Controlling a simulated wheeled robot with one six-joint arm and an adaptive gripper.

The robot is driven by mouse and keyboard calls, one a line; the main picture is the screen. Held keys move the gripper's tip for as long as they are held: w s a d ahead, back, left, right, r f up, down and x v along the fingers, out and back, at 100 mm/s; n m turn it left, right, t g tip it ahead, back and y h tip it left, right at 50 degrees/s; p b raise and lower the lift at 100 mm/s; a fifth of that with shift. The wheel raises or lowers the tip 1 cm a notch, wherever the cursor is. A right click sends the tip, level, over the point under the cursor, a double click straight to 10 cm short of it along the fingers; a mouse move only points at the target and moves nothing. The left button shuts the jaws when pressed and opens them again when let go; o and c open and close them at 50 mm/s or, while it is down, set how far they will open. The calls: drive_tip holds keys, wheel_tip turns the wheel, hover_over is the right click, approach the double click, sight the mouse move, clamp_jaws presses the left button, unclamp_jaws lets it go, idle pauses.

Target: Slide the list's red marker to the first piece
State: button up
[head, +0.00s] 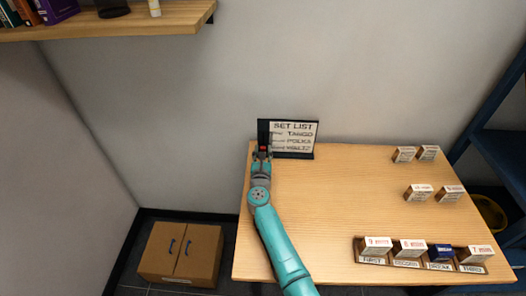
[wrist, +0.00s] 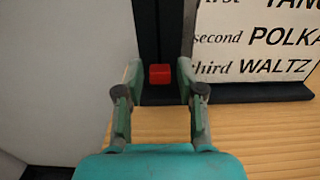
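The set list board (head: 295,138) stands upright at the back left of the table, reading Tango, Polka and Waltz; its lines also show in the wrist view (wrist: 258,40). A dark upright track (wrist: 146,30) runs along its left side. The red marker (wrist: 160,74) is a small block on this track, low down, about level with the "third" line; it shows small in the head view (head: 263,149). My gripper (wrist: 159,72) is open, with one finger on each side of the marker. Gaps show between the fingers and the marker.
The wooden table (head: 330,210) is clear in its middle. Several small labelled boxes stand at the right, including a pair at the back (head: 404,154). A labelled rack (head: 420,263) with several boxes lies along the front right. A grey wall is close behind the board.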

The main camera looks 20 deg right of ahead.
sight(263, 130)
clamp_jaws()
drive_tip(key=shift+r, duration=3.9)
drive_tip(key=shift+o, duration=2.2)
unclamp_jaws()
drive_tip(key=v, duration=1.2)
